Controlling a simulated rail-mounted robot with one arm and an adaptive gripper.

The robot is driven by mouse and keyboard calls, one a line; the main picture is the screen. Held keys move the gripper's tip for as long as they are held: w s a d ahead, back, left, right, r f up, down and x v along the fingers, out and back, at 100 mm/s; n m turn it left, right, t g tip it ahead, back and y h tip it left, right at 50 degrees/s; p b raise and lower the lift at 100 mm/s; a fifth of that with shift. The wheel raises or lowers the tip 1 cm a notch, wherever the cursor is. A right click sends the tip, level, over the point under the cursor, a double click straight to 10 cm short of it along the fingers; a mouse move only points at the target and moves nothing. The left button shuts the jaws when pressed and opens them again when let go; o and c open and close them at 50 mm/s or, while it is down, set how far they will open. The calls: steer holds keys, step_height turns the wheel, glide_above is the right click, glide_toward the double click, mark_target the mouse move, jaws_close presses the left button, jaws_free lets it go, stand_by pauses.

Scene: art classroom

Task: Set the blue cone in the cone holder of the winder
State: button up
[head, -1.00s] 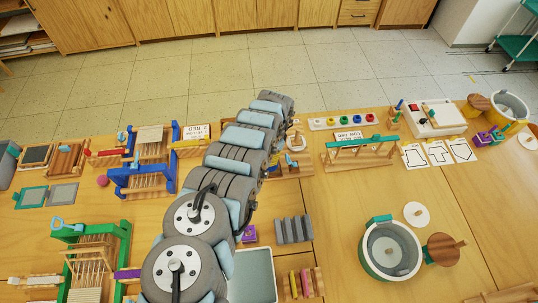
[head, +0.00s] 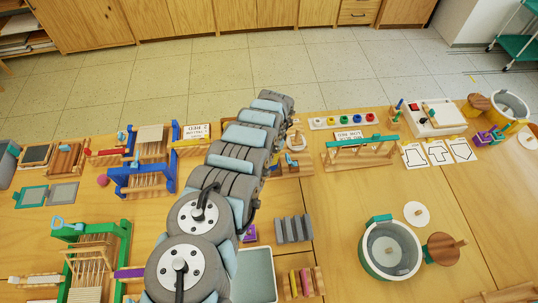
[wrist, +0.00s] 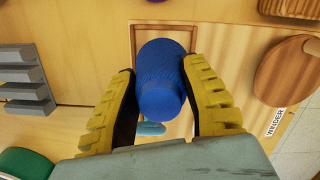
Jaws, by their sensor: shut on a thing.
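In the wrist view, the blue cone (wrist: 162,88) sits between the two yellow ribbed fingers of my gripper (wrist: 163,70), which is shut on it. A sign reading WINDER (wrist: 275,122) lies at the right, beside a round wooden disc (wrist: 288,70). In the head view, my arm covers the gripper and the cone. Wooden parts of what seems to be the winder (head: 297,143) show just right of the arm's far end. I cannot pick out the cone holder clearly in either view.
A wooden-framed tray (wrist: 135,42) lies beneath the cone. A grey ridged rack (head: 293,229) stands right of my arm and also shows in the wrist view (wrist: 22,78). A green-rimmed tub (head: 389,250) stands further right. Open tabletop lies between rack and tub.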

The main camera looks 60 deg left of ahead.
steer(key=shift+f+b, duration=0.75)
steer(key=shift+f, duration=0.3)
stand_by(1.2)
stand_by(0.4)
steer(key=o, duration=1.2)
steer(key=shift+c, duration=0.2)
steer(key=shift+r, duration=0.1)
steer(key=shift+w+r, duration=0.25)
steer(key=shift+r, duration=1.7)
steer(key=shift+w+r, duration=0.3)
steer(key=shift+r, duration=1.65)
steer(key=shift+w+r, duration=0.25)
steer(key=shift+r, duration=1.7)
